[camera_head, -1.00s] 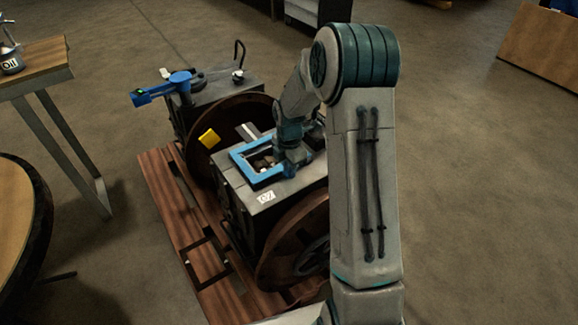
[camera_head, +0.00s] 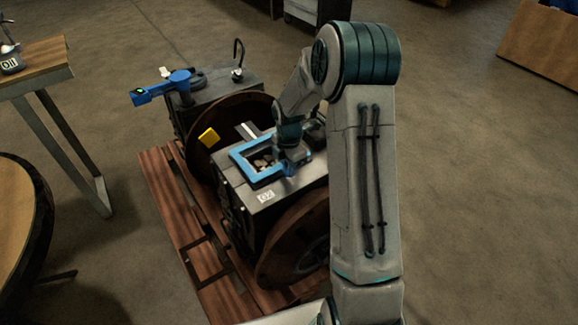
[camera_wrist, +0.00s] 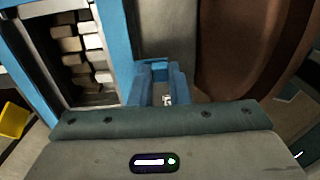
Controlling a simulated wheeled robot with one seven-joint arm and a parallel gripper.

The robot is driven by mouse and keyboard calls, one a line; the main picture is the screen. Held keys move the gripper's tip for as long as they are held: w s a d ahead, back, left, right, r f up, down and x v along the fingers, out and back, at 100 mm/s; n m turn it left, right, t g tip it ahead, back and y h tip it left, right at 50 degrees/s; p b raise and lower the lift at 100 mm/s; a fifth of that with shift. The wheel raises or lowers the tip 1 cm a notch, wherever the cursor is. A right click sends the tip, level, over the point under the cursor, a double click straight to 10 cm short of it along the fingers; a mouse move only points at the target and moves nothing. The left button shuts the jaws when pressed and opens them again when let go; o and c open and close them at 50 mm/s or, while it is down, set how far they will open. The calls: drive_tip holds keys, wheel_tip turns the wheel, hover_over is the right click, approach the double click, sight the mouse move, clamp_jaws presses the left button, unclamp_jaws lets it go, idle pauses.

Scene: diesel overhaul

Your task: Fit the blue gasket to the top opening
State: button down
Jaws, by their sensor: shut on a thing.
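The blue gasket (camera_head: 261,179) is a square frame around the top opening (camera_head: 263,163) of the nearer engine block (camera_head: 292,187). Pale pieces show inside the opening. In the wrist view one side of the gasket (camera_wrist: 115,45) runs along the opening (camera_wrist: 80,50), left of my gripper. My gripper (camera_wrist: 160,76) is shut on a small blue part at the gasket's right side; it also shows in the head view (camera_head: 284,163). I cannot tell whether the gasket lies flush on the block, and its far right corner is partly hidden by my arm.
A second engine unit (camera_head: 222,88) with a blue lever (camera_head: 165,88) stands behind. Rusty round flywheels (camera_head: 292,240) flank the nearer block. Both units stand on a wooden pallet (camera_head: 172,205). Tables stand at left.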

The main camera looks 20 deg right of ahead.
drive_tip(key=shift+f+b, duration=0.5)
drive_tip(key=shift+f, duration=0.4)
idle(0.6)
drive_tip(key=c, duration=1.3)
unclamp_jaws()
wheel_tip(320, 180, up, 14)
drive_tip(key=p, duration=0.2)
